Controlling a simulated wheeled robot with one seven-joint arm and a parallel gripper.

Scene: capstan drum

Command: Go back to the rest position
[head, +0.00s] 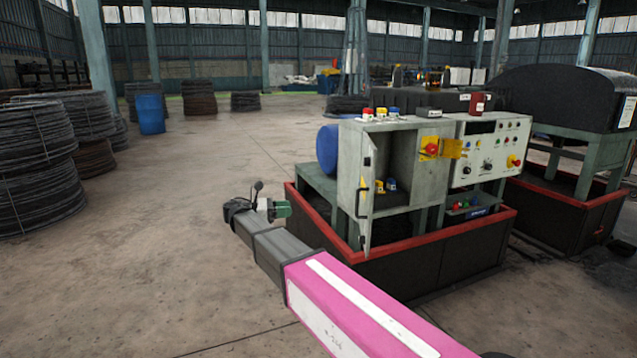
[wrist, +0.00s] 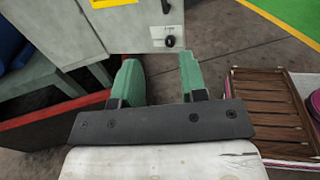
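My gripper (wrist: 160,72) shows two green fingers standing well apart in the wrist view. Nothing is held between them; grey floor and the lower edge of a grey cabinet show beyond. In the head view my gripper (head: 277,208) is at the end of my outstretched arm, left of the control cabinet (head: 350,180) and partly hidden by my own wrist. The cabinet's door (head: 366,190) stands open. It is unclear from these views whether the gripper touches anything.
The cabinet stands over a dark red-rimmed base (head: 400,257). A second machine (head: 560,95) is at the right. Wire coils (head: 35,165) and a blue barrel (head: 150,114) stand at the left. A wooden slatted platform (wrist: 272,108) lies right of the gripper. The middle floor is clear.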

